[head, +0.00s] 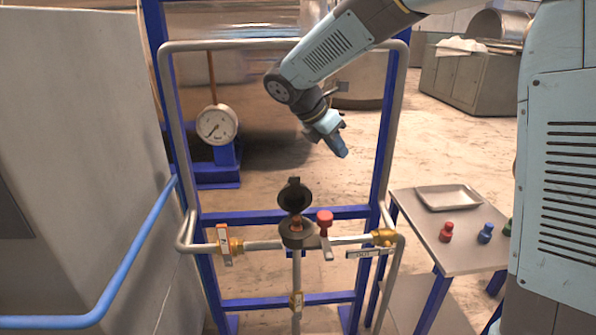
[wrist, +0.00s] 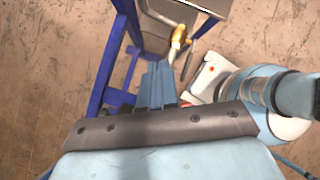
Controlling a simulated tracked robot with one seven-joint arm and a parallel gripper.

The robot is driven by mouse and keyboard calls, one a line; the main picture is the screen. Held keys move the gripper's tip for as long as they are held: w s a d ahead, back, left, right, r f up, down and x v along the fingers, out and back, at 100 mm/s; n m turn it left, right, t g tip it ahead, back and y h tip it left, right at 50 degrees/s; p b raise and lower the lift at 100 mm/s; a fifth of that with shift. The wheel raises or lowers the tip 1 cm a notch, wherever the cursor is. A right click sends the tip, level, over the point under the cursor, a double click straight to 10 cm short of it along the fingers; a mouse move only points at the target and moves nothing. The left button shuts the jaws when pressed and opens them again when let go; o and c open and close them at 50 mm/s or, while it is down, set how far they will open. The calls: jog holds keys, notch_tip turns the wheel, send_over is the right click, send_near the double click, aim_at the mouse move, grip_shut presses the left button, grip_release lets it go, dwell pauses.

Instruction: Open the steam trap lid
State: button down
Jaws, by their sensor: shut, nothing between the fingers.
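The steam trap (head: 297,236) sits in the middle of the pipework, between two brass fittings. Its black round lid (head: 294,195) stands raised on the trap, tilted up and back, so the lid looks open. My gripper (head: 341,150) is above and to the right of the lid, well apart from it, pointing down. In the wrist view the blue fingers (wrist: 157,75) are together with nothing between them. I cannot make out the lid in the wrist view.
A red knob (head: 325,217) stands just right of the trap. A pressure gauge (head: 217,125) is behind on the left. A side table (head: 470,258) at the right holds a tray (head: 448,199), a red piece (head: 446,232) and a blue piece (head: 485,233). Blue posts and grey pipes frame the trap.

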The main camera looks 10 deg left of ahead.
jog(key=s+d+r+m+y, duration=0.3)
jog(key=s+d+m, duration=0.5)
jog(key=d+m, duration=0.15)
jog(key=s+d+r+m+y, duration=0.2)
jog(key=s+d+m, duration=0.7)
jog(key=d, duration=0.1)
jog(key=n+y, duration=0.6)
jog(key=n, duration=0.7)
send_over(300, 188)
jog(key=w, duration=0.1)
jog(key=shift+g, duration=0.4)
notch_tip(300, 188, down, 12)
jog(key=shift+w, duration=0.1)
jog(key=shift+w+a+f, duration=0.25)
jog(key=shift+w+f, duration=0.15)
jog(key=shift+w, duration=0.15)
jog(key=shift+w+a+f, duration=0.2)
jog(key=shift+w+f, duration=0.15)
jog(key=shift+w, duration=0.2)
jog(key=shift+w+a+f, duration=0.15)
jog(key=shift+w+f, duration=0.15)
jog(key=shift+w, duration=0.15)
